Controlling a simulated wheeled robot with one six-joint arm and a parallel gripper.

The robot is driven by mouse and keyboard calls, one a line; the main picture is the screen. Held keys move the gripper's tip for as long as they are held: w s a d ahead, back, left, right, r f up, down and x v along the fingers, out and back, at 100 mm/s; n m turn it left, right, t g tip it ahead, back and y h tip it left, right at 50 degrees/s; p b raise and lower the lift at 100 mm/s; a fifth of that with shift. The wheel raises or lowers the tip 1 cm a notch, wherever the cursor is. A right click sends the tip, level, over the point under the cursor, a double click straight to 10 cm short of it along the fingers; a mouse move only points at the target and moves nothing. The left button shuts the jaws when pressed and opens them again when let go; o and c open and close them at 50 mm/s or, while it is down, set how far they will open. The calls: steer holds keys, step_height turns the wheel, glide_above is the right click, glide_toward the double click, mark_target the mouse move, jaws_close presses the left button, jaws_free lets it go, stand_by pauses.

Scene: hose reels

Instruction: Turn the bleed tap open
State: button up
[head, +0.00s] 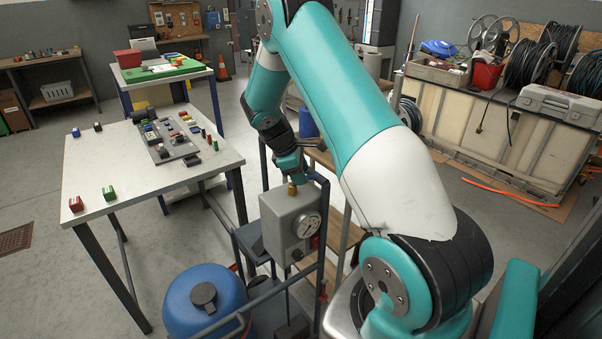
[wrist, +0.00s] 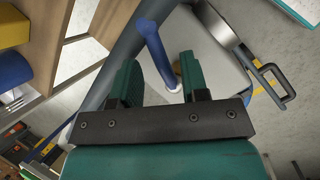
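The bleed tap shows as a brass fitting (head: 292,189) on top of a grey box (head: 277,222) with a round gauge on its front. In the wrist view a blue lever (wrist: 153,45) slants across the pale box top and passes between my fingers. A bit of brass (wrist: 177,67) shows beside my right finger. My gripper (head: 296,172) is just above the fitting, pointing down. In the wrist view my gripper (wrist: 162,82) is open, with a gap between its teal fingers. The lever's lower end lies close to the right finger; I cannot tell whether they touch.
A dark metal frame (head: 322,240) stands around the grey box. A blue tank (head: 200,300) is below left. A white table (head: 110,165) with small blocks and a grey panel is to the left. A crate bench with hose reels (head: 525,65) is at the back right.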

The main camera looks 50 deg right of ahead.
steer(key=b+v, duration=0.1)
steer(key=v, duration=1.6)
steer(key=shift+r, duration=0.15)
steer(key=shift+a, duration=0.1)
